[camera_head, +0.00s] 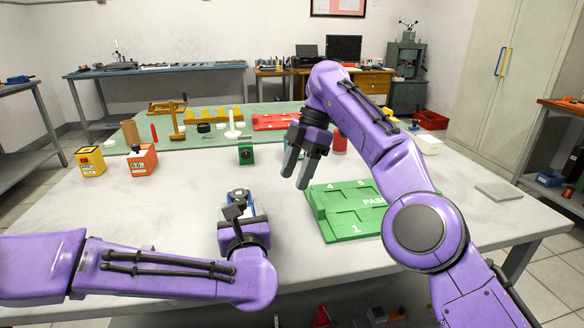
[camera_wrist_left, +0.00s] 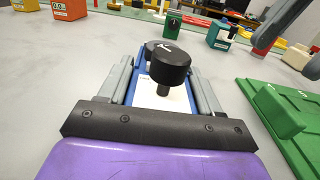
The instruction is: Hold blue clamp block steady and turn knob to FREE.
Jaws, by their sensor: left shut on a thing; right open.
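The blue clamp block (camera_wrist_left: 141,88) sits on the table with a white top plate. Its black round knob (camera_wrist_left: 170,68) stands up from the plate on a short stem and has a white mark on top; its setting cannot be read. In the head view the knob (camera_head: 239,194) shows above my left wrist. My left gripper (camera_wrist_left: 166,85) is shut on the block, one grey finger along each side; in the head view my wrist hides much of the block (camera_head: 252,208). My right gripper (camera_head: 295,181) is open and empty, above the table, right of the block and apart from the knob.
A green tray (camera_head: 320,215) with numbered pockets and "PASS" lies to the right, under my right arm. Yellow (camera_head: 90,161) and orange (camera_head: 142,161) boxes stand at the left. A green block (camera_head: 246,154) stands behind the clamp block. The table front left is mostly clear.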

